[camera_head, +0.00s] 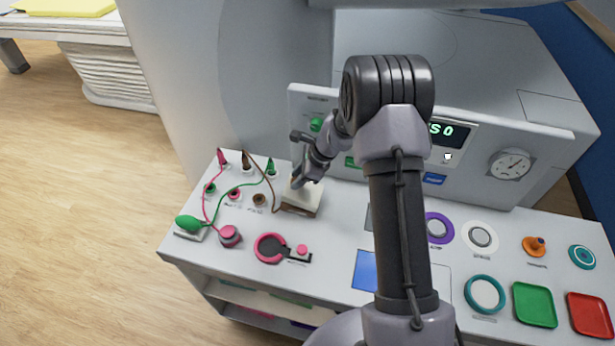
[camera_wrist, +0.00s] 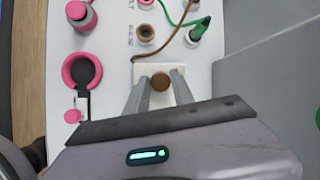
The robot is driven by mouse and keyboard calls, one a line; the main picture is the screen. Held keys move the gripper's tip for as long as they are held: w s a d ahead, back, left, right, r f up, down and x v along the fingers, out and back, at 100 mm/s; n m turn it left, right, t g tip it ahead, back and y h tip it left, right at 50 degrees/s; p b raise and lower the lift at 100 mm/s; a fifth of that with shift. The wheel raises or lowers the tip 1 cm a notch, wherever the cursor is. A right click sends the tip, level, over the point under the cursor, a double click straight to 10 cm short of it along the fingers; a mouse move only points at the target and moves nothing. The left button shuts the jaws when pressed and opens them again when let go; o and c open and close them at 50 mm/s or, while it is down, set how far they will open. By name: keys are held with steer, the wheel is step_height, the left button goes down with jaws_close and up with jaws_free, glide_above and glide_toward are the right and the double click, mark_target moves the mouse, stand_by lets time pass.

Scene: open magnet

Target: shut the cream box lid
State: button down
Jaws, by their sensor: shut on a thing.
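The cream box (camera_head: 305,197) stands on the white bench top, left of my arm in the head view. Its pale lid is on top, with a brown band showing along the front below it. In the wrist view the cream lid (camera_wrist: 150,69) has a round brown knob (camera_wrist: 160,82). My gripper (camera_wrist: 161,80) has one finger on each side of the knob and is shut on it. It also shows over the box in the head view (camera_head: 297,184). My fingers hide part of the lid, and I cannot tell whether it is fully down.
Cables with pink, brown and green plugs (camera_head: 271,168) lie left of the box. A pink ring (camera_head: 269,248) is in front of it. A grey-white console panel (camera_head: 470,160) rises behind. A green tray (camera_head: 534,305) and red tray (camera_head: 590,316) lie at far right.

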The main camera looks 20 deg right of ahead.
mark_target(288, 184)
steer(key=shift+w+a+f+b, duration=0.7)
steer(key=shift+a, duration=0.25)
steer(key=c, duration=1.5)
jaws_free()
steer(key=shift+f, duration=0.1)
steer(key=o, duration=0.3)
steer(key=shift+w+a+f, duration=0.1)
steer(key=shift+w+a, duration=0.1)
steer(key=shift+o, duration=0.5)
steer(key=shift+w+a+f, duration=0.1)
steer(key=shift+w+f, duration=0.1)
steer(key=shift+s+d+r, duration=0.2)
steer(key=shift+s, duration=0.1)
steer(key=p+v, duration=0.3)
steer(key=v, duration=1.4)
